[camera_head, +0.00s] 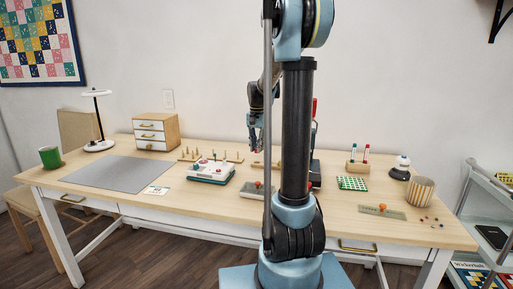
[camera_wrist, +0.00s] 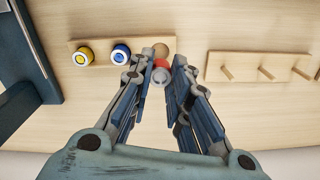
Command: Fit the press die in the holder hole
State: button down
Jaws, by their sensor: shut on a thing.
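In the wrist view, my gripper (camera_wrist: 167,74) is shut on a press die (camera_wrist: 160,77), red with a grey round end. Its fingers flank the die on both sides. The wooden die holder (camera_wrist: 102,54) lies just beyond the fingertips, holding a yellow die (camera_wrist: 83,57) and a blue die (camera_wrist: 121,54). A round brown spot (camera_wrist: 161,50) at the holder's right end looks like the hole, partly beside the red die. The die overlaps the holder's edge in this view; its height above it cannot be told. In the head view my gripper (camera_head: 256,148) is over the table's back part.
A wooden peg rack (camera_wrist: 258,69) lies right of the holder. A dark blue-black device (camera_wrist: 22,65) stands at the left of the wrist view. In the head view, a white-and-green tray (camera_head: 208,173) and a grey mat (camera_head: 118,172) lie further left on the table.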

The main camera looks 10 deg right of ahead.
jog(key=shift+f, duration=2.2)
jog(key=shift+s+f, duration=0.1)
jog(key=shift+f, duration=0.45)
dwell(1.7)
jog(key=c, duration=1.4)
grip_release()
jog(key=shift+r, duration=0.15)
notch_tip(320, 180, up, 12)
jog(key=shift+f, duration=0.2)
